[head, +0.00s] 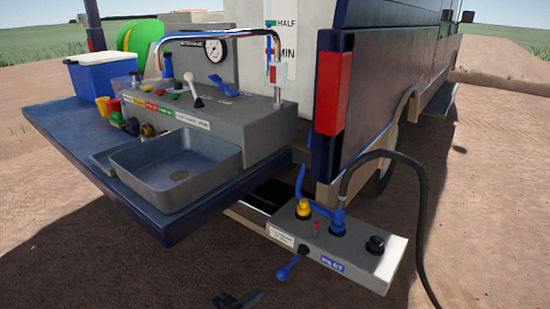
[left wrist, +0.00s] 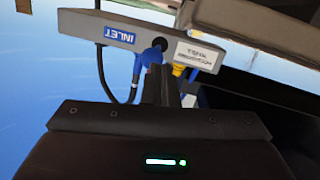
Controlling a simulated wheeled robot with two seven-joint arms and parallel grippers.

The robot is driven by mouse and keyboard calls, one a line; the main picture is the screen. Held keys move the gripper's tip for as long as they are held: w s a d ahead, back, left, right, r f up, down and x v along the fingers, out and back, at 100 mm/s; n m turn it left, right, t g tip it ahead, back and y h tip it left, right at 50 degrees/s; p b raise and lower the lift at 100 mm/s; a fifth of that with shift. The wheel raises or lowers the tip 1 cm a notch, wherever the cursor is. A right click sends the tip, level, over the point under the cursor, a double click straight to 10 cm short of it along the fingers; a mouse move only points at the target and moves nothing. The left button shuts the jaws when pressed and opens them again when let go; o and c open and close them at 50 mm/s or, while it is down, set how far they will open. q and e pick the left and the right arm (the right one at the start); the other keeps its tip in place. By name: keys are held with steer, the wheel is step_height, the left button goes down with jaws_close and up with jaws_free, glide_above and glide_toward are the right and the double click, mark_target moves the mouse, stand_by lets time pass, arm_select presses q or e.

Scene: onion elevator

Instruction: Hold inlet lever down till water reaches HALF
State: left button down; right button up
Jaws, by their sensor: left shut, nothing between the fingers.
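The inlet lever (head: 289,268) is a short blue handle with a round knob, sticking out from the front of a grey inlet panel (head: 318,246). Its blue knob also shows in the left wrist view (left wrist: 152,57), just beyond my fingertips. My left gripper (head: 235,299) is at the bottom of the head view, below and left of the knob and apart from it there. Its fingers are shut and empty in the left wrist view (left wrist: 160,72). The white tank (head: 304,14) carries HALF and MIN marks; the exact water level is hard to read. My right gripper is out of view.
A black hose (head: 421,200) rises from the panel's blue fitting and hangs down on the right. A sink (head: 180,170) on a blue shelf (head: 150,218) overhangs to the left. A vehicle's blue side wall stands behind. Bare dirt lies in front.

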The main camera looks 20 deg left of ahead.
arm_select(q)
steer(key=v, duration=0.5)
steer(key=shift+f, duration=0.2)
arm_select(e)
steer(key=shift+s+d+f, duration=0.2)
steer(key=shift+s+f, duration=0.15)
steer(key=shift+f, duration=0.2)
arm_select(q)
steer(key=shift+a, duration=0.1)
